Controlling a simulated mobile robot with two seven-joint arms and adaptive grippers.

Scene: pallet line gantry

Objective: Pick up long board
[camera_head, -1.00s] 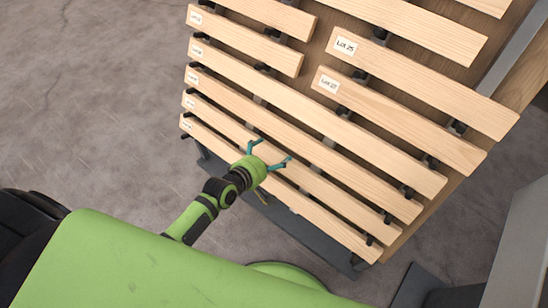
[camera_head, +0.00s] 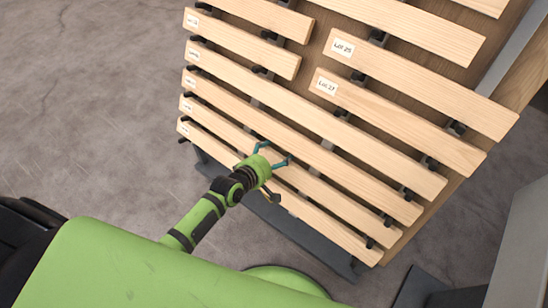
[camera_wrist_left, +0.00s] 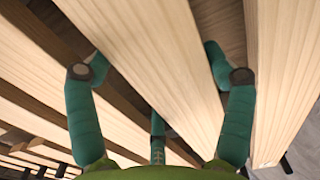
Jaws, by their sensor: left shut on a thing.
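Long pale wooden boards lie in slanting rows on dark hooks of an upright rack. My left gripper (camera_head: 273,156) is at the second board from the bottom (camera_head: 340,203), near the middle of its length. In the left wrist view, this board (camera_wrist_left: 158,60) runs between the two teal fingers of my left gripper (camera_wrist_left: 160,70), one finger on each side, and the gripper is shut on it. The board still lies in line with its neighbours. Part of it is hidden behind the gripper in the head view. My right gripper is not in view.
Other boards lie close above and below, such as the lowest board (camera_head: 330,228) and the third from the bottom (camera_head: 340,170). Shorter boards labelled Lot 25 (camera_head: 425,85) and Lot 27 (camera_head: 400,122) sit higher. Grey floor (camera_head: 90,100) is clear at left.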

